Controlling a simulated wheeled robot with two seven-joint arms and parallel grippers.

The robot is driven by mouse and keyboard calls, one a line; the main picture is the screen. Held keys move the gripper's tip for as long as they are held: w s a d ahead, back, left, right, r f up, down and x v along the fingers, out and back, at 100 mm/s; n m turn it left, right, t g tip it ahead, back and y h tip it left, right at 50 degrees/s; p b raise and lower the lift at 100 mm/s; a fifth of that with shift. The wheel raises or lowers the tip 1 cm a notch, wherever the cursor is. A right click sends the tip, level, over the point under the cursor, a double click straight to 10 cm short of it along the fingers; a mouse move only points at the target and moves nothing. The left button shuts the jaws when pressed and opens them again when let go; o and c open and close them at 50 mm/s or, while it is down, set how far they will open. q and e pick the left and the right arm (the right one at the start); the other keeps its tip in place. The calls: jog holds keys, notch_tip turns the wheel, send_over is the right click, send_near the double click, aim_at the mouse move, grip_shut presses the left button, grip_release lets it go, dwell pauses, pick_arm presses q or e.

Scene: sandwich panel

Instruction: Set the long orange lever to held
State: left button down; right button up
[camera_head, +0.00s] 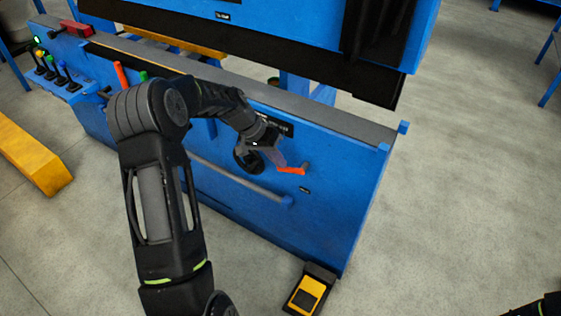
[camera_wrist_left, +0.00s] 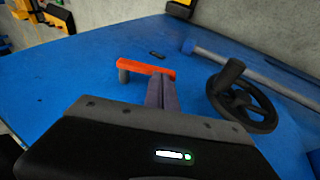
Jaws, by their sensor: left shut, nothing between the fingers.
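An orange lever (camera_head: 291,170) sits on the front of the blue panel, right of a black handwheel. In the left wrist view the orange lever (camera_wrist_left: 140,65) is a flat bar with a grey stub at its left end. My left gripper (camera_head: 278,161) is shut and empty at the lever's end nearer the handwheel. In the left wrist view its closed fingers (camera_wrist_left: 160,82) overlap the lever's right end; I cannot tell whether they touch it. A second orange handle (camera_head: 120,75) stands upright farther left.
The black handwheel (camera_wrist_left: 243,104) and a grey-blue rail (camera_head: 240,180) are close to the left gripper. A dark overhead part (camera_head: 358,83) hangs above the panel top. A yellow-black pedal (camera_head: 309,290) is on the floor.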

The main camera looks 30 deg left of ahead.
pick_arm(q)
notch_tip(320, 180, down, 4)
jog(key=h+b, duration=0.1)
jog(key=b, duration=0.3)
jog(key=shift+r, duration=0.15)
jog(key=shift+d+f+b, duration=0.3)
jog(key=shift+f+b, duration=0.2)
jog(key=shift+b, duration=0.05)
jog(key=shift+d+f+b, duration=0.25)
jog(key=shift+f+b, duration=0.2)
jog(key=shift+b, duration=0.1)
jog(key=p, duration=0.1)
send_near(280, 170)
jog(key=x, duration=0.3)
jog(key=shift+s+f, duration=0.2)
jog(key=shift+f, duration=0.1)
